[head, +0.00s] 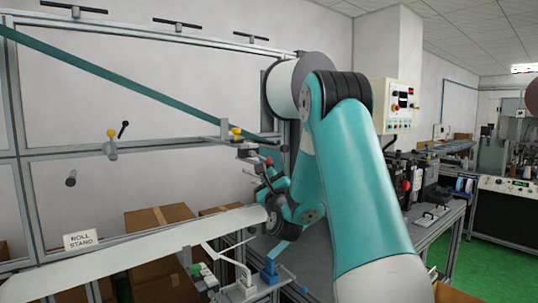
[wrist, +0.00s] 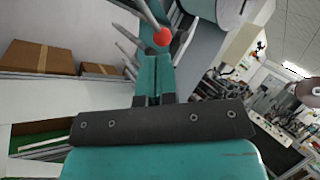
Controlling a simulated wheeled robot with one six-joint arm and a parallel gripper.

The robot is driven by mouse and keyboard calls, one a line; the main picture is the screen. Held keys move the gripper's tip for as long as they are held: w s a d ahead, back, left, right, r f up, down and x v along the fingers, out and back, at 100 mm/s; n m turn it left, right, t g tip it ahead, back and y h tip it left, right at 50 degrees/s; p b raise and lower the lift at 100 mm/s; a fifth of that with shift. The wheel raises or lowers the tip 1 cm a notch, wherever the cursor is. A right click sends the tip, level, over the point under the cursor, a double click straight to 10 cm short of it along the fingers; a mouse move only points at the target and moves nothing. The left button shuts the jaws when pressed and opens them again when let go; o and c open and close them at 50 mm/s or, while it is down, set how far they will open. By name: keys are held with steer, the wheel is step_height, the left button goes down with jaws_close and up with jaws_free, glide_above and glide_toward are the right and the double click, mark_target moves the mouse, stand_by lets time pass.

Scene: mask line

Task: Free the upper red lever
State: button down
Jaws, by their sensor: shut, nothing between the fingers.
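A lever with a round red knob (wrist: 162,37) shows near the top of the wrist view, just beyond my fingers. The same red knob (head: 268,160) is small in the head view, near the end of my arm, beside the roll stand's frame. My gripper (wrist: 154,62) is shut and empty, its teal fingers pointing toward the knob. In the head view my gripper (head: 262,178) is small and partly hidden by my arm. I cannot tell whether the fingers touch the lever.
A white roll (head: 285,88) hangs behind my arm, and a teal web (head: 130,80) slopes across the frame. A white table strip (head: 140,245) and cardboard boxes (head: 160,217) lie below. A blue clamp (head: 270,268) stands under my wrist.

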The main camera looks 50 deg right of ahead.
mark_target(269, 163)
steer(key=shift+r+p+x, duration=0.2)
steer(key=shift+p+x, duration=0.65)
steer(key=shift+x, duration=0.35)
steer(key=shift+w+d+p, duration=0.4)
steer(key=shift+p, duration=0.1)
